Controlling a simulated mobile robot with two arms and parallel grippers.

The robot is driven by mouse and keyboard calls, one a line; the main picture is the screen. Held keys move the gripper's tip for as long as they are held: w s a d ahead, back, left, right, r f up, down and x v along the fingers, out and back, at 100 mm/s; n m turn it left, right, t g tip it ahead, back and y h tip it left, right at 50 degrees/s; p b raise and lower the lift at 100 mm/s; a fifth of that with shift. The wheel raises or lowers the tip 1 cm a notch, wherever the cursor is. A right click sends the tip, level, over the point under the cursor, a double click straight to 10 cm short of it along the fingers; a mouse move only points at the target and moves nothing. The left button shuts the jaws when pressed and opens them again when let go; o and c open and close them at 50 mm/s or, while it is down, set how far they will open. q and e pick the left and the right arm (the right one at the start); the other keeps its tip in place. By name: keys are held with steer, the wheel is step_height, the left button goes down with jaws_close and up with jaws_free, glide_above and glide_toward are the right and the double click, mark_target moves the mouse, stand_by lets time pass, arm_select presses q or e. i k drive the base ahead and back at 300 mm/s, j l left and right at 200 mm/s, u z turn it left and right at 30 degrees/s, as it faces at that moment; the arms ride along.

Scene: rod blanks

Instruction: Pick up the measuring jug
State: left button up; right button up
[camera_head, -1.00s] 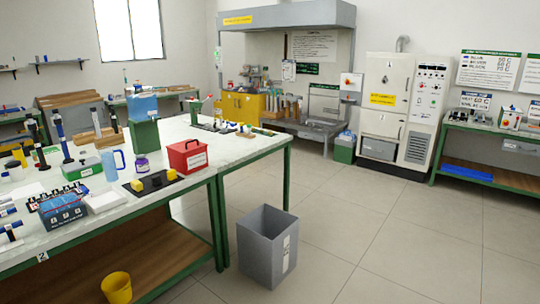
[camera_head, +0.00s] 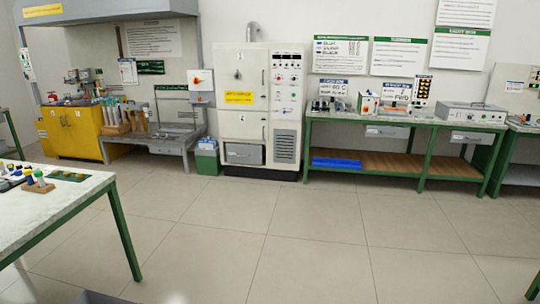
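I cannot make out a measuring jug in the current head view. The white-topped workbench (camera_head: 60,208) with green legs shows only its right end at the left edge, with a small wooden block holding a green-and-white item (camera_head: 39,180) and a few small parts on it. Neither of my grippers is in view.
A wide tiled floor (camera_head: 270,240) lies clear ahead. Along the back stand a yellow cabinet (camera_head: 68,134), a steel stand (camera_head: 172,140), a green bin (camera_head: 206,160), a tall white oven cabinet (camera_head: 240,125) and a long green bench (camera_head: 425,150). A grey edge shows at the bottom.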

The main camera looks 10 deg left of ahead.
mark_target(66, 96)
steer(key=i+u, duration=0.15)
steer(key=i, duration=0.35)
steer(key=i+u, duration=0.15)
steer(key=i, duration=0.4)
steer(key=i+l+u, duration=0.15)
steer(key=i, duration=0.35)
steer(key=i+l+u, duration=0.1)
steer(key=i, duration=0.4)
steer(key=i+l+u, duration=0.15)
steer(key=i+l, duration=0.15)
steer(key=i, duration=0.2)
